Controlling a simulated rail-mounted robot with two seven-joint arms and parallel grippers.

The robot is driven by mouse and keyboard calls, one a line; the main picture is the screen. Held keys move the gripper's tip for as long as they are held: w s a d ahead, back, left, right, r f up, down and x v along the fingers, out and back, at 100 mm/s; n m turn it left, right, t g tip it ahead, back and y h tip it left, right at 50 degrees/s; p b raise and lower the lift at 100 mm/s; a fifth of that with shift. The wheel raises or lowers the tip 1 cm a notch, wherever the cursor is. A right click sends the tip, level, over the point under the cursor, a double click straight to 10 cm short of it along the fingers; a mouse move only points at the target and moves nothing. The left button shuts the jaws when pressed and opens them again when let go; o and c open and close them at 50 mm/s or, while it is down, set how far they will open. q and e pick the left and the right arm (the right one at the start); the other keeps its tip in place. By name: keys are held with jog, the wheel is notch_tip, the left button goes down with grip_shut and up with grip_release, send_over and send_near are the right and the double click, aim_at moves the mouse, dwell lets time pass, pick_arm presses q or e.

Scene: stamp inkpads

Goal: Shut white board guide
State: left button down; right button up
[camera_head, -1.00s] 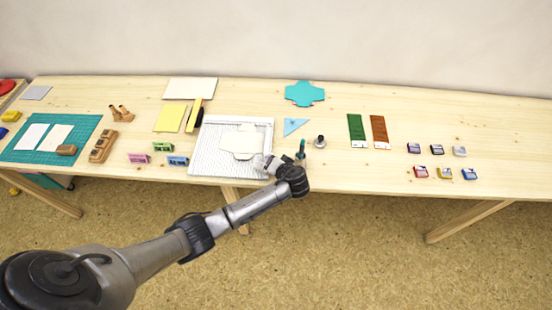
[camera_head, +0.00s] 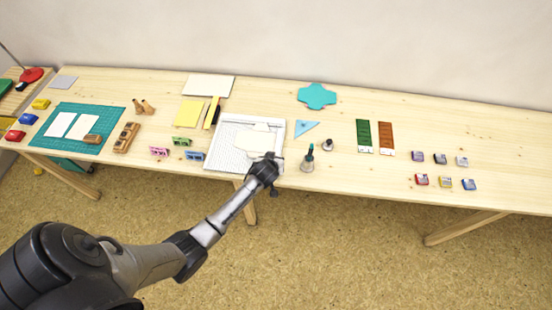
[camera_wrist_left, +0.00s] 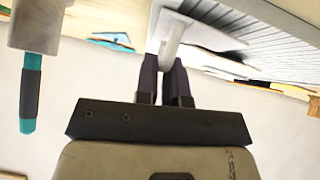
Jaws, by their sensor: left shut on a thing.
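The white scoring board with a fine grid (camera_head: 222,152) lies near the table's front edge, left of middle. It also shows in the left wrist view (camera_wrist_left: 285,50), at the top right. A cream card shape (camera_head: 252,143) lies on the board. My left gripper (camera_head: 274,158) is at the board's front right corner. In the left wrist view its dark fingers (camera_wrist_left: 168,66) are shut on a pale narrow piece (camera_wrist_left: 173,32), which looks like the white board guide. How far the guide is raised cannot be told. My right gripper is not in view.
Right of my left gripper stands a grey holder with a teal-handled tool (camera_head: 308,163). A blue triangle (camera_head: 307,128) lies behind it. Pink (camera_head: 159,151) and blue (camera_head: 194,156) blocks lie left of the board.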

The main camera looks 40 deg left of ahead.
pick_arm(q)
jog(key=shift+s+a+t+h, duration=0.1)
jog(key=shift+a+t+h, duration=0.05)
jog(key=shift+t+h, duration=0.15)
jog(key=shift+f+n+p, duration=0.1)
jog(key=shift+n+p, duration=0.2)
jog(key=c, duration=1.2)
grip_release()
jog(key=shift+s+r, duration=0.35)
jog(key=shift+r, duration=0.05)
jog(key=shift+p+v, duration=1.4)
jog(key=shift+v, duration=5.05)
